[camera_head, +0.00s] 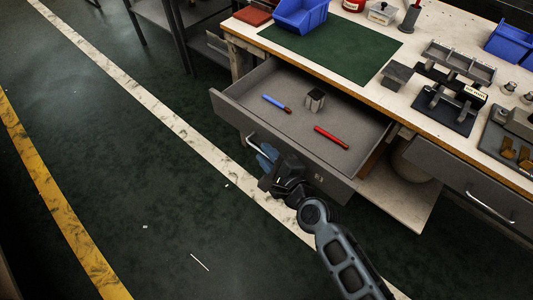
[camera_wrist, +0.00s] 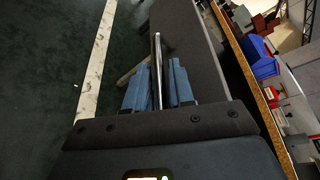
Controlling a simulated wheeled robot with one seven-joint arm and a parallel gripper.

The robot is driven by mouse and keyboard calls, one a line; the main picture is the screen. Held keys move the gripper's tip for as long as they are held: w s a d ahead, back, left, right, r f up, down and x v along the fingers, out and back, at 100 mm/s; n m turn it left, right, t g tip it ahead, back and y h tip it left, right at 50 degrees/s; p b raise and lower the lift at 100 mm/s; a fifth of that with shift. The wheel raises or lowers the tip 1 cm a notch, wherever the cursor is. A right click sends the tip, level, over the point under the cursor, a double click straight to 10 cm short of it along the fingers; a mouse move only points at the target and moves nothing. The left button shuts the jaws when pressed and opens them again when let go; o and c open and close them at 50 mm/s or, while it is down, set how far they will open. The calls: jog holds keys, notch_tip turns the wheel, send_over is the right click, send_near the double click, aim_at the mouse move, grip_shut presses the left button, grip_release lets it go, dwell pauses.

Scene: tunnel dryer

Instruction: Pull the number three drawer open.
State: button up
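A grey drawer (camera_head: 350,150) under the workbench stands well open. In it lie a blue marker-like stick (camera_head: 277,104), a red one (camera_head: 331,137) and a small grey metal block (camera_head: 315,100). A small pale mark on its front is too small to read.
A second drawer (camera_head: 470,186) at the right is closed. The bench top (camera_head: 425,50) carries a green mat (camera_head: 340,48), blue bins (camera_head: 301,14) and metal fixtures.

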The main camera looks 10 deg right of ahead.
jog(key=v, duration=0.7)
jog(key=shift+s, duration=0.2)
